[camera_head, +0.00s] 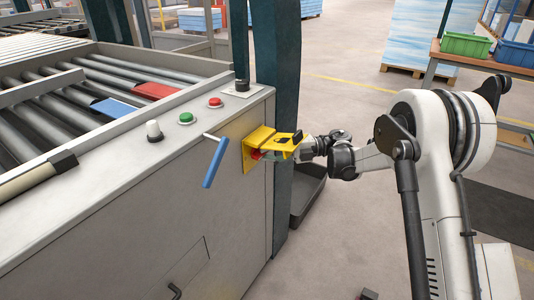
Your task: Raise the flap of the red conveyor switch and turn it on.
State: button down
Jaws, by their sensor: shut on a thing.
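The conveyor switch (257,154) shows as a small red part within a yellow housing (248,157) on the end face of the grey machine cabinet. Its yellow flap (268,136) stands out from the housing, roughly level, above the red part. My gripper (286,145) reaches in from the right and is shut on the flap, with a dark finger lying over its top. The lower finger and most of the switch are hidden by the flap and the gripper.
A blue-handled lever (214,162) sticks out just left of the housing. Green (185,118) and red (215,102) buttons and a white knob (153,130) sit on the cabinet top. A dark green post (277,60) stands behind the switch.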

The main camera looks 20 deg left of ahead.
jog(key=shift+f, duration=0.1)
jog(key=shift+s+a+f+m+t+y+b, duration=0.15)
jog(key=shift+m+t+y+b, duration=0.4)
jog(key=shift+m+t+y, duration=1.85)
jog(key=shift+s+d+f+m+t+y+b, duration=0.15)
jog(key=shift+m+t+y+b, duration=0.7)
jog(key=shift+m, duration=3.1)
jog(key=shift+s+a+f+m+t+y+b, duration=0.2)
jog(key=shift+m+t+y, duration=0.95)
jog(key=shift+m+y, duration=1.45)
jog(key=shift+w+m+t+h, duration=0.1)
jog(key=shift+m+t+h, duration=0.45)
jog(key=shift+m, duration=0.6)
jog(key=c, duration=1.8)
grip_release()
jog(key=shift+o, duration=0.2)
jog(key=shift+d, duration=0.1)
